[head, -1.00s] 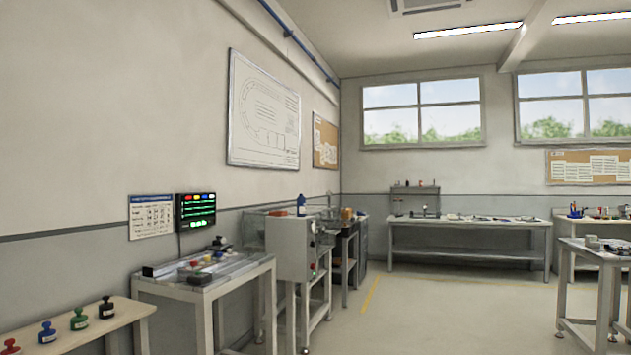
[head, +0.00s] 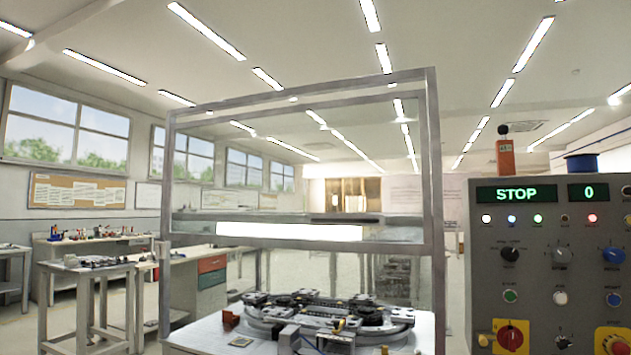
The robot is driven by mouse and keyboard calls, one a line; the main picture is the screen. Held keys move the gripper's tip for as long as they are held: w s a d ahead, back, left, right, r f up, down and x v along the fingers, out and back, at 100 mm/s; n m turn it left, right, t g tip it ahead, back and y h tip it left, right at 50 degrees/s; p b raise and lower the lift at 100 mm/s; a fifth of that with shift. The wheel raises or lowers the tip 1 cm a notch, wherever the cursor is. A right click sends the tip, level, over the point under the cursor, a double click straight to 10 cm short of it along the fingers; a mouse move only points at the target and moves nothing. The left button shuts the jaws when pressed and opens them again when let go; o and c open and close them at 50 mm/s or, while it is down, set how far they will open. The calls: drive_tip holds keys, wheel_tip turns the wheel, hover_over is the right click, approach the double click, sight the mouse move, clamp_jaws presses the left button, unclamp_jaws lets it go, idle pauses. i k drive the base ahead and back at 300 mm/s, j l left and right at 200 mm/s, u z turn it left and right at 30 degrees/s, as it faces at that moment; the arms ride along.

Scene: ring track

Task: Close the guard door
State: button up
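A metal-framed guard (head: 436,210) stands in the middle of the head view. It has a tall left post, a wide right post and a top bar, and I see through it. A small fitting (head: 161,250) sits on its left post. I cannot tell which part is the door or whether it stands open. Behind the frame, a grey oval ring track (head: 262,330) with small parts lies on a white table (head: 206,330). My gripper is not in view.
A grey control panel (head: 540,270) stands close at the right, showing STOP and 0, with knobs and buttons. An orange device (head: 505,158) and a blue spool (head: 581,163) sit on top. Workbenches (head: 85,268) stand at the left. Floor shows at the far left.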

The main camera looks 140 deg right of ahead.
sight(426, 248)
drive_tip(key=z, duration=4)
